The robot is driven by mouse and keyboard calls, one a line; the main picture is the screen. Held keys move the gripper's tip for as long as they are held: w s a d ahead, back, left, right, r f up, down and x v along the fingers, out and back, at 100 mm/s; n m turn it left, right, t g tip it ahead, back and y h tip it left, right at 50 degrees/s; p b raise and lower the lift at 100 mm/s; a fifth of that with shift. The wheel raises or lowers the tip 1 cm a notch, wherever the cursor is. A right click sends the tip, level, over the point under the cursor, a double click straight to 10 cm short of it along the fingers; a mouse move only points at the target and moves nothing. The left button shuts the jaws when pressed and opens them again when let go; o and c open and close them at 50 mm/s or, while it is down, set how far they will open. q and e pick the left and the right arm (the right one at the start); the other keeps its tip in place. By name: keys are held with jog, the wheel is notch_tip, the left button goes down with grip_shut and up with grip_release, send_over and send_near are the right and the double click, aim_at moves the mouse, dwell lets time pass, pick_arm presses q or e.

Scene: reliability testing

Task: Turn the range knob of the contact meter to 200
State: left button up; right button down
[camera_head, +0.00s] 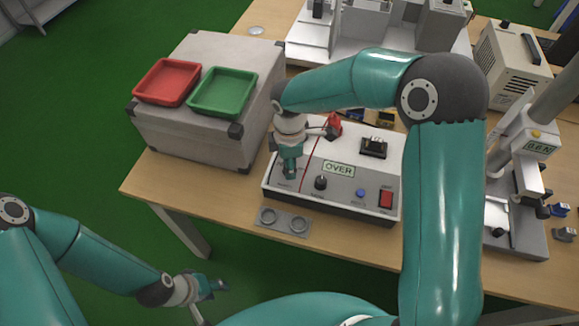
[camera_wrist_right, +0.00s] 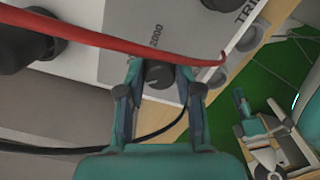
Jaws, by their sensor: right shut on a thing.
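The contact meter (camera_head: 340,192) is a pale box on the table, with a display reading "OVER" (camera_head: 339,169). My right gripper (camera_head: 289,172) is over the left part of its panel, pointing down. In the right wrist view, its fingers (camera_wrist_right: 160,84) are shut around the dark range knob (camera_wrist_right: 160,73), one on each side. A "2000" mark shows beside the knob; the knob's pointer and the other range marks cannot be made out.
A second black knob (camera_head: 321,183), a blue button (camera_head: 361,193) and a red switch (camera_head: 386,199) sit on the meter. A thin red cable (camera_wrist_right: 120,43) crosses the panel close to my right fingers. A grey case (camera_head: 190,130) with red and green trays stands left.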

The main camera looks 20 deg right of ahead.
jog(key=m+b, duration=0.2)
jog(key=m, duration=0.1)
jog(key=shift+w+m, duration=0.1)
jog(key=shift+m, duration=0.2)
jog(key=shift+r+m+b, duration=0.1)
jog(key=shift+m+b, duration=0.6)
jog(key=shift+m, duration=1.2)
jog(key=c, duration=0.8)
grip_release()
jog(key=shift+o, duration=0.2)
notch_tip(320, 180, up, 12)
